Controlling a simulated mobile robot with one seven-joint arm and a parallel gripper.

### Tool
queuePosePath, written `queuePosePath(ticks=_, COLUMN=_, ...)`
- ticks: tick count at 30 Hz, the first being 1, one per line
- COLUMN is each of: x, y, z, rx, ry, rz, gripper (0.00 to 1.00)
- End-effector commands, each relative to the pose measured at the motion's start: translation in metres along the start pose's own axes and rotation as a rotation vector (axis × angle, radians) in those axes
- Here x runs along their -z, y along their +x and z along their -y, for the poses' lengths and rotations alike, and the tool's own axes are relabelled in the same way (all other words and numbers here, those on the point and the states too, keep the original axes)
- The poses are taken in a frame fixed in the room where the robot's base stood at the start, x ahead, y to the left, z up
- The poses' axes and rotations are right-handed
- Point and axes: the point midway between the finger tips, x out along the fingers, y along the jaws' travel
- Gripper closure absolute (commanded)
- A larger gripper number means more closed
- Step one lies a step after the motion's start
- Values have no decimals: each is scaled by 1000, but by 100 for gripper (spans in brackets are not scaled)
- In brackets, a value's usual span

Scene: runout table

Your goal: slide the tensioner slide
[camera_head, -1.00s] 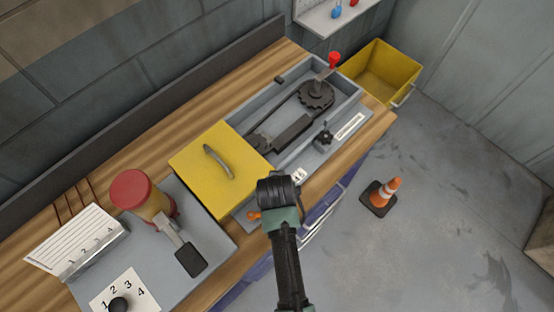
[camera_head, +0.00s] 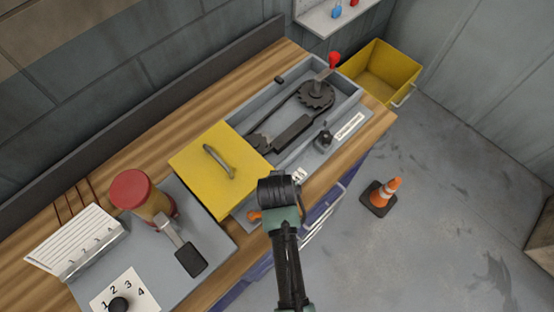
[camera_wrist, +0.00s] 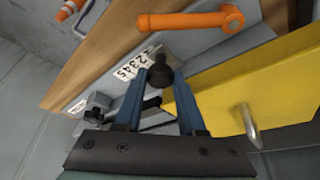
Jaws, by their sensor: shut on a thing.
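My gripper (camera_head: 280,190) hangs over the front edge of the grey tray, beside the yellow cover; its fingertips are hidden in the head view. In the wrist view its blue fingers are shut on a black knob (camera_wrist: 157,70), which I take to be the tensioner slide's knob. A numbered scale card (camera_wrist: 128,72) lies beside that knob. The slide's body is mostly hidden. In the head view the open tray (camera_head: 352,98) holds a dark toothed wheel (camera_head: 316,95), a dark belt and a dark block (camera_head: 292,131). A black clamp knob (camera_head: 324,138) stands on its front rim.
The yellow cover (camera_head: 205,170) with a grey handle lies left of my gripper. An orange handle (camera_head: 254,215) sits close by; it also shows in the wrist view (camera_wrist: 190,20). A red-topped cylinder (camera_head: 131,190) stands further left. A traffic cone (camera_head: 388,192) is on the floor.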

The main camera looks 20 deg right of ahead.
Motion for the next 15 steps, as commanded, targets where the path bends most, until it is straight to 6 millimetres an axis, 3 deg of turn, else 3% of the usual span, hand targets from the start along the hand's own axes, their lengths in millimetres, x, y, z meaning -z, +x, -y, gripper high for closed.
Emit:
queuePosePath(ticks=6, x=18, y=7, z=-18, rx=-1, ry=2, rz=-3, gripper=100)
queuePosePath(ticks=13, x=18, y=6, z=-18, rx=-1, ry=1, rz=-3, gripper=100)
queuePosePath(ticks=14, x=18, y=6, z=-18, rx=-1, ry=1, rz=-3, gripper=57)
queuePosePath(ticks=15, x=18, y=6, z=-18, rx=-1, ry=1, rz=-3, gripper=50)
